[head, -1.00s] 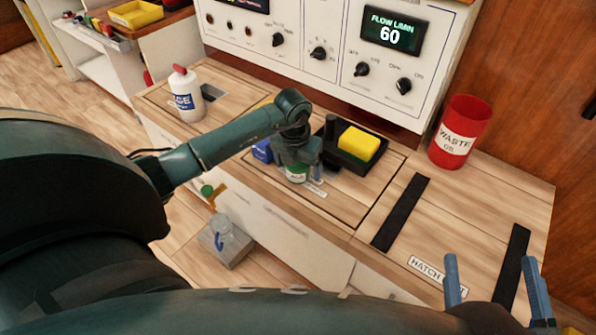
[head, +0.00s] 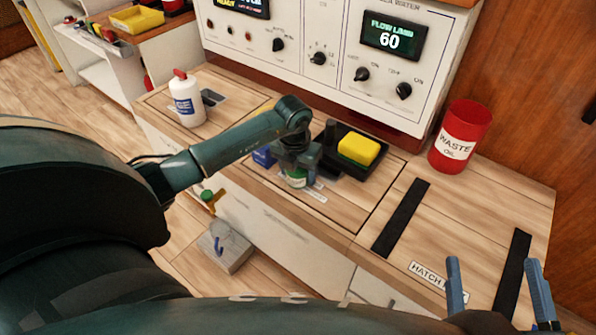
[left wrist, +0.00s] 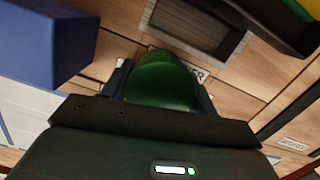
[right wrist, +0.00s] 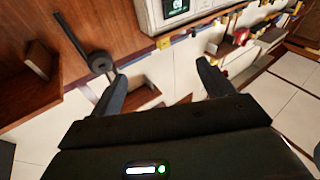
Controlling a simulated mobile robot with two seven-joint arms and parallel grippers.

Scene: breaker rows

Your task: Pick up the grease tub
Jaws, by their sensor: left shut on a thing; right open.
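The grease tub appears as a green rounded shape (left wrist: 165,80) between the fingers in the left wrist view. In the head view a small green and white part of it (head: 297,181) shows under my left gripper. My left gripper (head: 298,171) is shut on the tub, over the wooden counter. The wrist hides most of the tub in the head view, and I cannot tell whether it touches the counter. My right gripper (head: 500,285) is open and empty near the front right edge; its spread fingers also show in the right wrist view (right wrist: 160,88).
A blue object (head: 263,157) stands just left of the tub. A black tray (head: 331,158) with a yellow sponge-like block (head: 358,149) is close on its right. A white bottle (head: 187,99) is at left, a red waste-oil bin (head: 460,136) at right. The hatch-labelled counter area between black strips is clear.

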